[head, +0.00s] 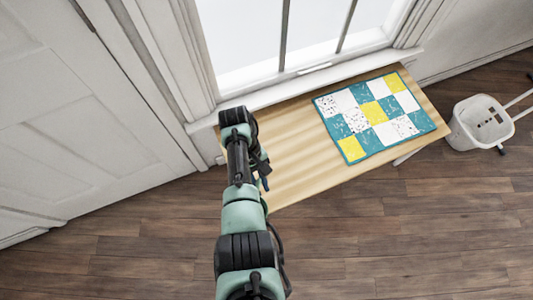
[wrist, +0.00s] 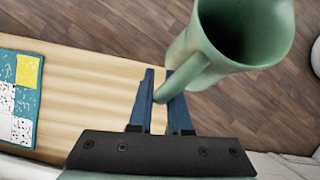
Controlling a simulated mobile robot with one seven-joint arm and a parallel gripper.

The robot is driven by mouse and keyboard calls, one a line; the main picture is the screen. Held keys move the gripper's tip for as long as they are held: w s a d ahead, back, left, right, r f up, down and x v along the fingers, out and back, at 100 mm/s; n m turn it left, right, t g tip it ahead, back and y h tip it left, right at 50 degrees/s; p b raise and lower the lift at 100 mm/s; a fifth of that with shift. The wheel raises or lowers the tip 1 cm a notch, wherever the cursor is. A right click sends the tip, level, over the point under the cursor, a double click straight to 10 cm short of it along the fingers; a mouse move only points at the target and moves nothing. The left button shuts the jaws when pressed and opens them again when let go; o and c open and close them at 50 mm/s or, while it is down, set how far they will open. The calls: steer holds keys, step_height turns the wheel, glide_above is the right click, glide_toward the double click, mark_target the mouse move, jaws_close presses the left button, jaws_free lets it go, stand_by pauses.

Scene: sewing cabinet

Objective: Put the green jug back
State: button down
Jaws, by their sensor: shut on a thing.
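The green jug (wrist: 215,55) fills the upper right of the wrist view, its dark open mouth facing the camera. My gripper (wrist: 159,88) has its blue fingers shut on the jug's handle. The jug appears against the floor beside the wooden table's edge; its height above the table or floor is hard to judge. In the head view, my arm reaches to the table's left end and hides most of the gripper; I cannot make out the jug there. The wooden table (head: 285,178) stands under the window, its left part bare.
A patchwork mat (head: 352,122) in teal, white and yellow lies on the table's right half. A white bin-like container (head: 468,131) stands on the floor at right. The window wall is behind the table and a panelled door (head: 75,110) is at left. The wooden floor in front is clear.

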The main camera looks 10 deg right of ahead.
steer(key=w+a+f+n+t+h+b, duration=0.1)
steer(key=w+a+f+n+t+b, duration=0.2)
steer(key=w+n+t+b, duration=0.65)
steer(key=w+a+f+n+t+h+b, duration=0.1)
steer(key=a+f+n+t+b, duration=0.2)
steer(key=n+b, duration=0.8)
step_height(320, 180, down, 10)
steer(key=n+g, duration=0.1)
steer(key=n, duration=0.3)
steer(key=shift+w+d, duration=0.1)
steer(key=c, duration=0.9)
jaws_free()
steer(key=shift+o, duration=0.2)
steer(key=shift+r, duration=0.1)
